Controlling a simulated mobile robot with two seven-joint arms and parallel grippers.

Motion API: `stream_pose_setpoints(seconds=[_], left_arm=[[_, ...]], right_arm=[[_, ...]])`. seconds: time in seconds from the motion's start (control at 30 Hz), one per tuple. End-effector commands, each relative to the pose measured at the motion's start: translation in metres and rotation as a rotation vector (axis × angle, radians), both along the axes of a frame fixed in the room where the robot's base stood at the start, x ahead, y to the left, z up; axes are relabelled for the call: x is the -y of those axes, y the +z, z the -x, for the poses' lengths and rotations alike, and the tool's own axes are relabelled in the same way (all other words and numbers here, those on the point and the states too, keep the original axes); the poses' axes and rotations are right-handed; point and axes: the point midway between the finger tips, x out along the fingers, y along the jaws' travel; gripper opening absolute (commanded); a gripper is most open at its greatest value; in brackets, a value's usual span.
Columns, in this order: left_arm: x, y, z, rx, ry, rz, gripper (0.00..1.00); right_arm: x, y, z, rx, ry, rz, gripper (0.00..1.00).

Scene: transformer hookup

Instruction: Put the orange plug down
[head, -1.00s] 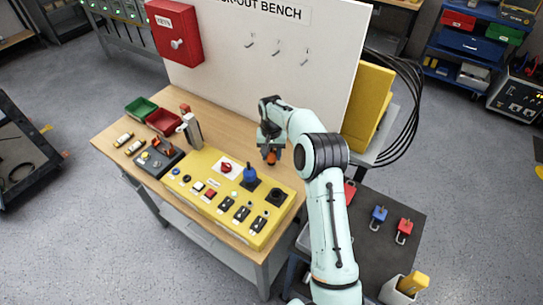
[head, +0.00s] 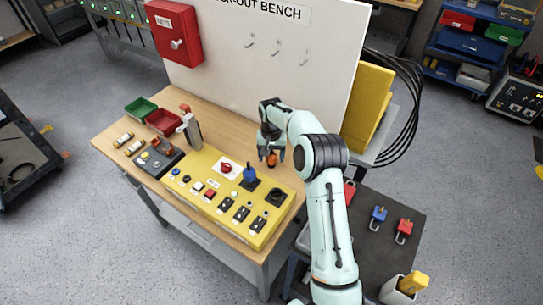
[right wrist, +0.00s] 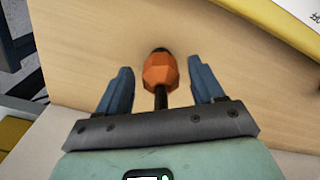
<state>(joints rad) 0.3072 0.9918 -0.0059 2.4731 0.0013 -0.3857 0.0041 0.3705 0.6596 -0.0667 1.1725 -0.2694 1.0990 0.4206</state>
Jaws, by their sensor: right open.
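The orange plug (head: 271,159) is on the wooden bench top behind the yellow panel. In the right wrist view the orange plug (right wrist: 160,72) lies between my right gripper's two blue fingers, with a visible gap on each side. A dark stem or cable runs from it toward the palm. My right gripper (head: 270,154) is open around the plug and not touching it with either finger; in the right wrist view its fingers (right wrist: 162,88) are spread wide. My left gripper is not in view.
The yellow panel (head: 210,212) with a blue plug (head: 250,174) and a red knob (head: 226,167) stands just in front of my right gripper. The white backboard (head: 265,75) rises behind. Bare bench top (head: 230,128) lies to the left.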

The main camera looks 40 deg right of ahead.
Motion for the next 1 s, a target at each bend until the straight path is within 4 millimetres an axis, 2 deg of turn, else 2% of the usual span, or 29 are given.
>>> stream_pose_setpoints(seconds=[0.3,0.5,0.7,1.0], left_arm=[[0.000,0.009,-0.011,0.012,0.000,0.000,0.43],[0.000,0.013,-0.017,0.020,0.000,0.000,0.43],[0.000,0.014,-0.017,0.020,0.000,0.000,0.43],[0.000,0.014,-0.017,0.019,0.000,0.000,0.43]], right_arm=[[0.000,0.067,-0.002,0.007,0.000,0.003,0.67],[0.001,0.102,-0.002,0.005,0.000,0.002,0.67],[0.000,0.117,0.000,0.001,0.000,0.001,0.67],[0.000,0.118,0.000,0.001,0.000,0.001,0.67]])
